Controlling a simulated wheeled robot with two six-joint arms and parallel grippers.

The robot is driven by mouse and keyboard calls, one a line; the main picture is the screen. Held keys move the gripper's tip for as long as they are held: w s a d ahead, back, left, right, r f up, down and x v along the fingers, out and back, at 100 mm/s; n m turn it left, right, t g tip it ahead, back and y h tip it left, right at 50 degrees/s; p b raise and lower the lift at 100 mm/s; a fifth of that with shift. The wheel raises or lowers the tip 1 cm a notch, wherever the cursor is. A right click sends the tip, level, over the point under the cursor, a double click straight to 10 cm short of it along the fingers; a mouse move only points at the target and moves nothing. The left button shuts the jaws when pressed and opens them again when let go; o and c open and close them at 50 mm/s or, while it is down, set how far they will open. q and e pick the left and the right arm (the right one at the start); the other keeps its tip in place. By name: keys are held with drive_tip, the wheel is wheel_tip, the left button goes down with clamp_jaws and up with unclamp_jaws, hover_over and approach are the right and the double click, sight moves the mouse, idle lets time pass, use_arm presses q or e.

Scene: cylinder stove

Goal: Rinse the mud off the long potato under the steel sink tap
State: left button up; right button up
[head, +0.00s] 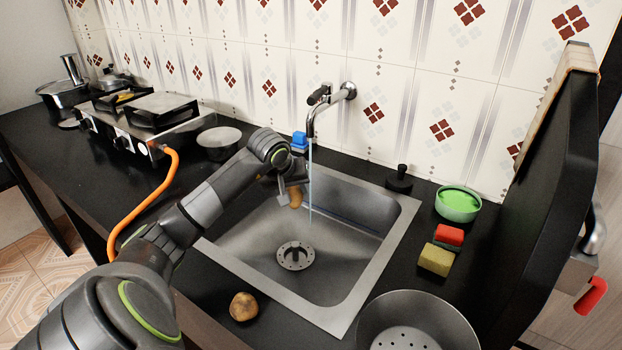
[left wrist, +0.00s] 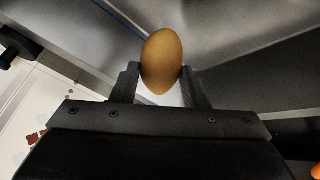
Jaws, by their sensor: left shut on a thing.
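My left gripper (head: 287,186) is shut on the long potato (head: 296,198) and holds it above the steel sink (head: 345,290). In the left wrist view the potato (left wrist: 162,60) is smooth and plain brown between the two fingers (left wrist: 160,82), with no dark mud on the side that shows. The tap (head: 331,96) is on the tiled wall, and a thin water stream (head: 311,185) falls from it into the sink. The potato is close to the left of the stream; I cannot tell whether they touch. My right gripper is not in view.
A round potato (head: 243,306) lies on the dark counter in front of the sink. A colander (head: 418,322), sponges (head: 437,259), a green bowl (head: 458,204) and a black plug (head: 399,180) stand to the right. A stove (head: 150,125) with an orange hose is at left.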

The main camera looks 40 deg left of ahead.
use_arm(q)
drive_tip(key=shift+s+d+r+p, duration=0.15)
drive_tip(key=shift+s+r+p, duration=0.15)
drive_tip(key=shift+s+r, duration=0.55)
drive_tip(key=shift+s+d+r+p, duration=0.1)
drive_tip(key=shift+s+r+p, duration=0.2)
drive_tip(key=shift+s+r, duration=0.55)
drive_tip(key=shift+s+f, duration=0.1)
drive_tip(key=shift+f, duration=0.1)
